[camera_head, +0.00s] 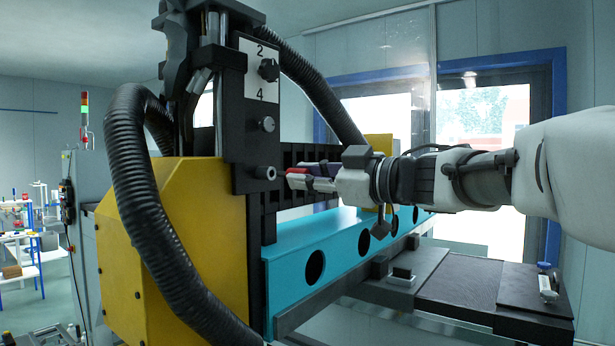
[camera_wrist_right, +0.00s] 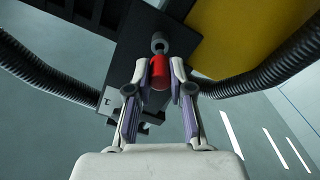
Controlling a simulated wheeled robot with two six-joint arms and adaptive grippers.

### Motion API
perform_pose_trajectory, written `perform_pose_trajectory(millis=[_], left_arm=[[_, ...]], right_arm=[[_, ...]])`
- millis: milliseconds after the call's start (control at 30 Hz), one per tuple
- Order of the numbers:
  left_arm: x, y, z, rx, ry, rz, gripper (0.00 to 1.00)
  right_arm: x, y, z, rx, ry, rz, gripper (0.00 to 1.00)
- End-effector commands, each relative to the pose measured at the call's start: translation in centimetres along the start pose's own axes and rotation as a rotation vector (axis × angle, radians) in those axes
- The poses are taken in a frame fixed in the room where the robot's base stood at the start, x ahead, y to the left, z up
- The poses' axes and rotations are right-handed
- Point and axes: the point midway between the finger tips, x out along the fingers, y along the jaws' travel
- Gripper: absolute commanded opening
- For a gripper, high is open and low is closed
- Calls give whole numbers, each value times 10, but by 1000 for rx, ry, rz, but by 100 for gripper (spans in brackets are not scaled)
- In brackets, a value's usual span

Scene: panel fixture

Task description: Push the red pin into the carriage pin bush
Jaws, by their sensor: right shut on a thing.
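The red pin (camera_wrist_right: 159,72) is between the fingers of my right gripper (camera_wrist_right: 160,78), which is shut on it. In the head view the red pin (camera_head: 297,171) shows only a little at the fingertips of the right gripper (camera_head: 300,178). The pin bush (camera_head: 264,172) is a grey cylinder low on the black carriage plate (camera_head: 237,150). It also shows in the wrist view (camera_wrist_right: 158,42), straight ahead of the pin. The pin's tip is close to the bush; a small gap shows in the head view. My left gripper is not in view.
Above the bush, the plate carries a grey knob (camera_head: 267,125) and a black knob (camera_head: 268,70) by a "2 / 4" label. Thick black hoses (camera_head: 135,190) curve around the yellow housing (camera_head: 215,230). A turquoise beam (camera_head: 345,240) runs below my right arm.

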Motion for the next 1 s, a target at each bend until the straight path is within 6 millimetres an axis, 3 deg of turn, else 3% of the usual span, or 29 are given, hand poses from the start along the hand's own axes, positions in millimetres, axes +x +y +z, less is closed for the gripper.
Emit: perform_pose_trajectory(millis=[1000], left_arm=[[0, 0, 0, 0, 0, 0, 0]], right_arm=[[22, 0, 0, -1, 0, 0, 0]])
